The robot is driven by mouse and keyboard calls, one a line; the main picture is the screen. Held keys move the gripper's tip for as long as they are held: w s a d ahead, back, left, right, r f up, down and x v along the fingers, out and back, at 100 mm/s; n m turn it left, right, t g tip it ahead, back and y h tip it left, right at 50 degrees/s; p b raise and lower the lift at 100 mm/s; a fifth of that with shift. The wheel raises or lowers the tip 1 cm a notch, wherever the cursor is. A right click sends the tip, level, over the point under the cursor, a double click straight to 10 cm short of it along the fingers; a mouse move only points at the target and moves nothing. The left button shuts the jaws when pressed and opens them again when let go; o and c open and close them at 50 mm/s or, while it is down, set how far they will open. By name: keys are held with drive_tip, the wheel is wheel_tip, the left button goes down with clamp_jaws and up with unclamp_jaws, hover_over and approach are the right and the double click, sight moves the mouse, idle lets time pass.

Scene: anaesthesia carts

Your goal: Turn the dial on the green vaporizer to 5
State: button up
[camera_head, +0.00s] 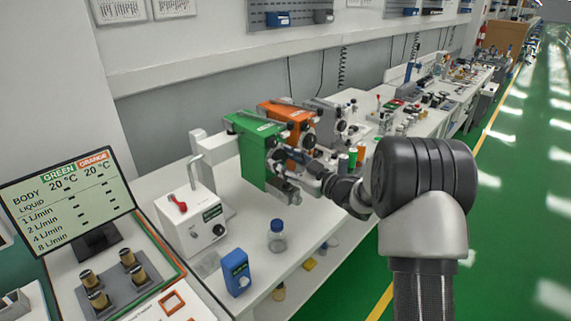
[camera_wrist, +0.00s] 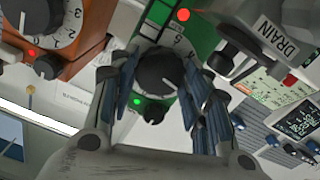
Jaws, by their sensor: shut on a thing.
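The green vaporizer (camera_head: 247,150) stands on the white bench beside the orange vaporizer (camera_head: 283,112). My gripper (camera_head: 280,163) reaches its front face from the right and hides most of its dial there. In the wrist view, my gripper (camera_wrist: 160,80) has one finger on each side of the black dial knob (camera_wrist: 158,72) and is shut on it. A white scale with black digits shows partly around the knob; I cannot tell the exact setting. A green light (camera_wrist: 138,101) glows beside a smaller black knob below the dial.
The orange vaporizer's own dial (camera_wrist: 45,25) is close on the left in the wrist view. A part marked DRAIN (camera_wrist: 275,40) is at the right. A white box with a red lever (camera_head: 192,222), a bottle (camera_head: 277,237) and a blue device (camera_head: 237,272) stand on the bench.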

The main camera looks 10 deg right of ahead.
drive_tip(key=shift+n, duration=0.5)
drive_tip(key=o, duration=1.1)
drive_tip(key=v, duration=1.2)
drive_tip(key=shift+d, duration=0.1)
